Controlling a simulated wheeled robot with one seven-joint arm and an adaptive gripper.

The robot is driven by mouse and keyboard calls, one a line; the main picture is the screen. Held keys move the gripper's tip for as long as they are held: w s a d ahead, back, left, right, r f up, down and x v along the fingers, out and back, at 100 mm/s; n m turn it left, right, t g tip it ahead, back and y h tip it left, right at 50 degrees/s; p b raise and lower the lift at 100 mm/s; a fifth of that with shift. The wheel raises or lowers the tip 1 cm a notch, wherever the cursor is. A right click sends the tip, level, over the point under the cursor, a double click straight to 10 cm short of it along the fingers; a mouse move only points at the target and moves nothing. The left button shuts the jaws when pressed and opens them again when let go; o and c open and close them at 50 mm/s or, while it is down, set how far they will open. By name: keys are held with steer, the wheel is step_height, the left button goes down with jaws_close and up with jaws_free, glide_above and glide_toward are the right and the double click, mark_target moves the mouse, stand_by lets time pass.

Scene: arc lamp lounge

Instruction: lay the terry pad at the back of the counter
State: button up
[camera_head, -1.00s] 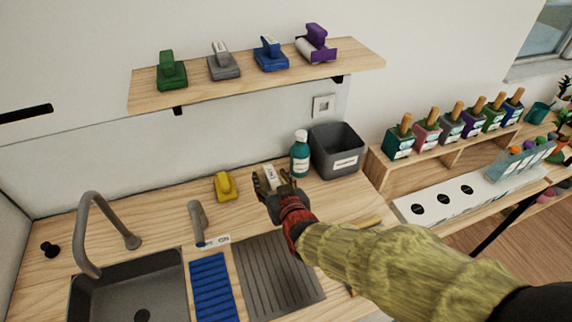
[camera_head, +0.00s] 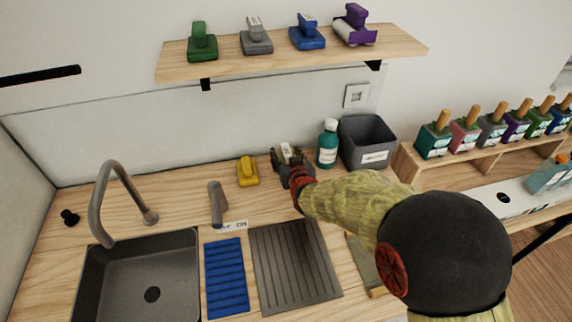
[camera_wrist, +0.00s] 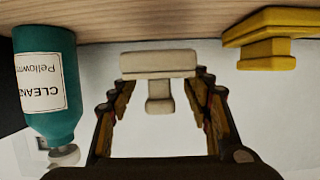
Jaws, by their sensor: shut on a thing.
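A white pad with a short upright handle (camera_wrist: 158,64) is between the fingers of my gripper (camera_wrist: 160,118) in the wrist view. My gripper (camera_head: 288,165) is shut on it at the back of the counter (camera_head: 175,195). In the head view the white pad (camera_head: 289,152) is partly hidden by the fingers. It is at or just above the counter top; I cannot tell whether it touches. I cannot tell its cloth from the picture.
A yellow handled pad (camera_head: 247,171) lies to the left, a teal cleaner bottle (camera_head: 327,145) and grey bin (camera_head: 366,143) stand to the right. A shelf (camera_head: 230,57) with several handled pads hangs above. The sink (camera_head: 152,295) is at front left.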

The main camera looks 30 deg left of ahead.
steer(key=shift+w+a+f, duration=0.1)
steer(key=shift+w+f, duration=0.1)
steer(key=shift+f, duration=0.1)
steer(key=shift+f+b, duration=0.55)
steer(key=shift+f, duration=0.95)
steer(key=shift+f, duration=0.15)
steer(key=o, duration=1.2)
steer(key=shift+c, duration=0.2)
steer(key=shift+r, duration=0.2)
steer(key=shift+s+r, duration=0.15)
steer(key=shift+s, duration=0.1)
steer(key=p+v, duration=0.3)
steer(key=v, duration=0.8)
steer(key=shift+d, duration=0.3)
